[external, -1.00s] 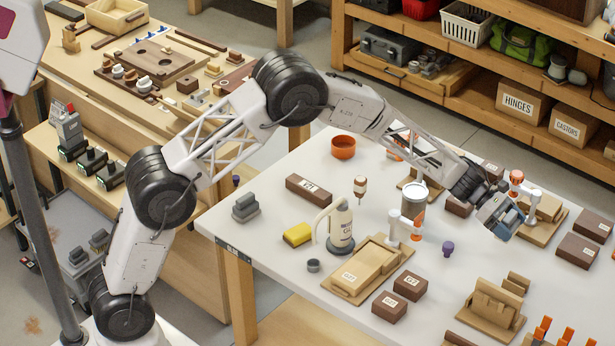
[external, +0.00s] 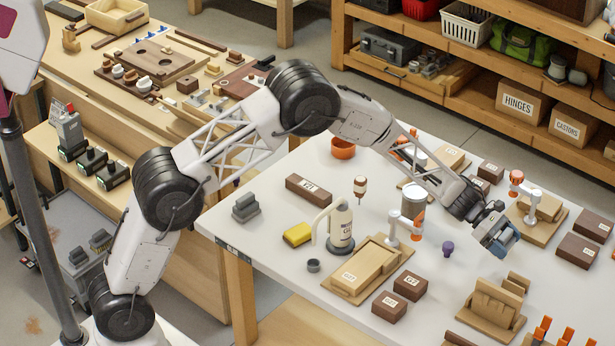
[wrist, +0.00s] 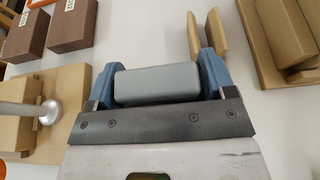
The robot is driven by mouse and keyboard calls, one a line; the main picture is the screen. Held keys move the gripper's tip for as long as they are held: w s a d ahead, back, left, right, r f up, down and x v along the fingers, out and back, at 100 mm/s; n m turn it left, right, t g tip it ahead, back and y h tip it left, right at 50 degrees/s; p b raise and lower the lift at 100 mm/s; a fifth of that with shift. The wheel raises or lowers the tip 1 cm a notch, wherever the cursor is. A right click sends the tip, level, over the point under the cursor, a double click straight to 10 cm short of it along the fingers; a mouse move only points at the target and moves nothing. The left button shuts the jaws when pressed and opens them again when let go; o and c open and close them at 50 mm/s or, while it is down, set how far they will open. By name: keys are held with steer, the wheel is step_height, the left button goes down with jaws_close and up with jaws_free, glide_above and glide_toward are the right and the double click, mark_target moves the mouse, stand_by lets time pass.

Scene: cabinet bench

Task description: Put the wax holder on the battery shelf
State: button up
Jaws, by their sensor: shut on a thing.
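My gripper (external: 503,243) is over the right part of the white table in the external view. In the wrist view its blue fingers (wrist: 158,80) are shut on a smooth grey block (wrist: 155,84), which spans the gap between them. The block shows no label, so I cannot confirm it is the wax holder; in the external view it is mostly hidden by the gripper. A low shelf at the left carries black battery-like units (external: 92,160); its bare wooden edge (external: 125,190) shows. I see no label naming it the battery shelf.
The white table (external: 275,235) holds a wooden clamp fixture (external: 368,268), a pump bottle (external: 340,228), a grey canister (external: 413,200), brown boxes (external: 410,286) and a slotted wooden holder (external: 493,303). A workbench (external: 215,58) with a wooden board stands at the left back.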

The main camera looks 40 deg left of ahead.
steer(key=shift+f, duration=0.4)
steer(key=shift+f, duration=0.15)
steer(key=shift+f, duration=1.75)
steer(key=shift+f, duration=0.15)
steer(key=o, duration=1.1)
steer(key=shift+c, duration=0.2)
